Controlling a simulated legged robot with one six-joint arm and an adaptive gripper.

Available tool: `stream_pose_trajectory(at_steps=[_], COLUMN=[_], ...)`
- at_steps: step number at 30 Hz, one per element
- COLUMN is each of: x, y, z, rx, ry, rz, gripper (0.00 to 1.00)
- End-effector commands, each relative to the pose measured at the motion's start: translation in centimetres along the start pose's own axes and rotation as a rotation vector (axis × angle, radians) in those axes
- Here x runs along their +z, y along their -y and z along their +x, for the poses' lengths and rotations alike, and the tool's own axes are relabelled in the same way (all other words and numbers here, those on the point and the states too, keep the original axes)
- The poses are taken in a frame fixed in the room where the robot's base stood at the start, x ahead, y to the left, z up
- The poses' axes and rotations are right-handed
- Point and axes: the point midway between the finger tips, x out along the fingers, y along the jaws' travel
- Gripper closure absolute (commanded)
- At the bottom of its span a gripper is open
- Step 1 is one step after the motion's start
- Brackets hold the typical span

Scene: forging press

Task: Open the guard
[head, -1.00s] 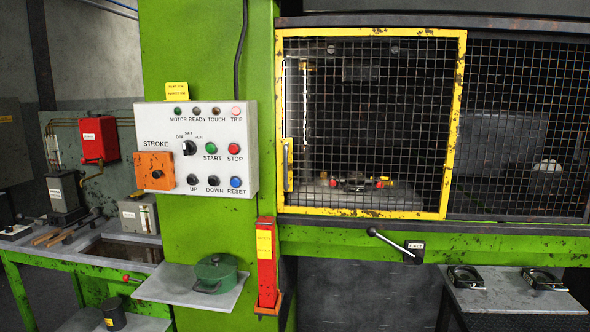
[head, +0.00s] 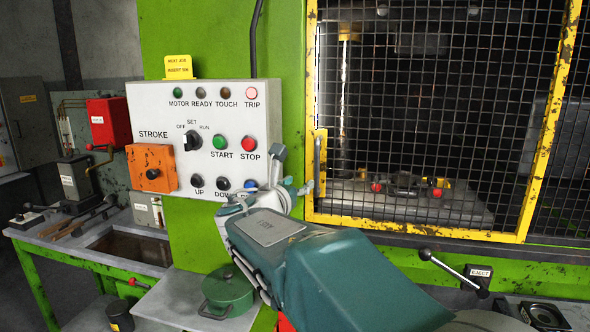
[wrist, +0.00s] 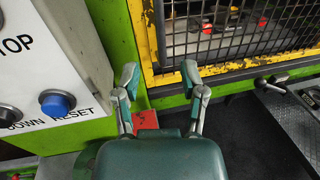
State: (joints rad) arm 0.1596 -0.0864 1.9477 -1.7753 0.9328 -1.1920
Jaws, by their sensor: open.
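The guard (head: 420,228) is a black mesh panel in a chipped yellow frame, standing across the left part of the press opening. My gripper (head: 294,172) is open and empty, just left of the handle in the head view, in front of the control panel's right edge. In the wrist view its two fingers (wrist: 160,76) are spread, with the guard's lower left frame corner (wrist: 152,76) beyond them. I cannot tell whether a finger touches anything.
The control panel (head: 150,105) with its buttons is close on the left; my arm hides part of its lower right. The blue reset button (wrist: 57,103) is left of the fingers. A green pot (head: 228,292) stands on a shelf below. An eject lever (head: 450,268) is at lower right.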

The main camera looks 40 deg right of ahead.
Motion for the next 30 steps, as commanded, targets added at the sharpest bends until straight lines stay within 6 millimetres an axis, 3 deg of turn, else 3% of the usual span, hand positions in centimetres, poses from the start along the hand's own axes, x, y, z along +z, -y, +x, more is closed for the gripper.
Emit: stream_pose_trajectory(at_steps=[5,21,30], x=[0.2,0.3,0.4], y=[-0.2,-0.2,-0.2], z=[1.5,10.3,11.2], rx=[0.003,0.003,0.005], ry=[0.016,0.014,0.014], rz=[-0.034,-0.028,-0.028], gripper=[0.46,0.46,0.46])
